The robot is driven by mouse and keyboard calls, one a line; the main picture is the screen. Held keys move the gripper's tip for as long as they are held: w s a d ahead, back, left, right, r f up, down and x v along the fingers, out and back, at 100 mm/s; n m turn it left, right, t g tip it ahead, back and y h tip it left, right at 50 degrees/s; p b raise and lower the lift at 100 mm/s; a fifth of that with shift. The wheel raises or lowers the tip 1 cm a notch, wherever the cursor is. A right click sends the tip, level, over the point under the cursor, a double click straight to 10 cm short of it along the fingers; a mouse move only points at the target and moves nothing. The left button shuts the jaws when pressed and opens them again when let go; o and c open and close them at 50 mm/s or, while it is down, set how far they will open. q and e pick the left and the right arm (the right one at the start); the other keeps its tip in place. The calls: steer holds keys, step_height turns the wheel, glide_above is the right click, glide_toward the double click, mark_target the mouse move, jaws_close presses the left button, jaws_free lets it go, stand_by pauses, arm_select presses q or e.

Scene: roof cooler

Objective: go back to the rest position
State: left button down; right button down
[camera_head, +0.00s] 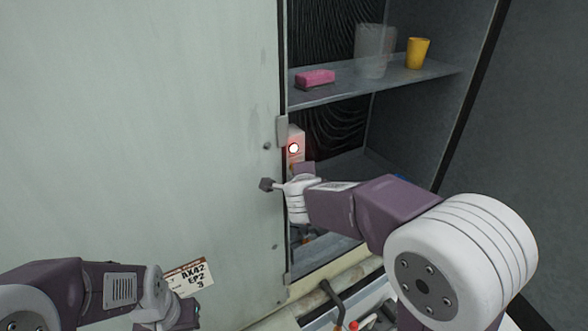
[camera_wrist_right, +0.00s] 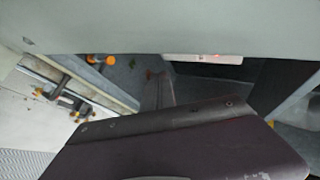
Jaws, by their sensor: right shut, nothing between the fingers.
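My right arm reaches in from the lower right in the head view. In the right wrist view a purple part of my own arm fills the lower middle, and the fingers are not clear. My left gripper (camera_head: 188,314) is low at the left, in front of the panel and by a printed label (camera_head: 190,276); its fingers are too unclear to read.
A glass shelf (camera_head: 400,84) holds a pink block (camera_head: 315,78), a yellow cup (camera_head: 418,53) and a clear container (camera_head: 372,50). A black-handled tool (camera_head: 336,300) lies below the opening.

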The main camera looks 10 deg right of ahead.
steer(key=s+d+f+n+y+b, duration=0.1)
steer(key=s+f+n+b, duration=0.2)
steer(key=f, duration=0.4)
steer(key=d+f+n+g+b, duration=0.1)
steer(key=d+f+n+b, duration=0.1)
steer(key=f+b, duration=0.45)
steer(key=s+d+f+n+y+b, duration=0.1)
steer(key=s+f+n+b, duration=0.2)
steer(key=f, duration=0.4)
steer(key=s+f+n+g, duration=0.4)
steer(key=s+f+n, duration=0.1)
steer(key=s, duration=0.4)
steer(key=s+f+n+g+y+b, duration=0.1)
steer(key=s+f+n+g, duration=0.4)
steer(key=s, duration=0.4)
step_height(320, 180, down, 2)
steer(key=shift+s+a+f+n+b, duration=0.15)
steer(key=shift+a+f+n+b, duration=0.15)
steer(key=shift+n, duration=0.4)
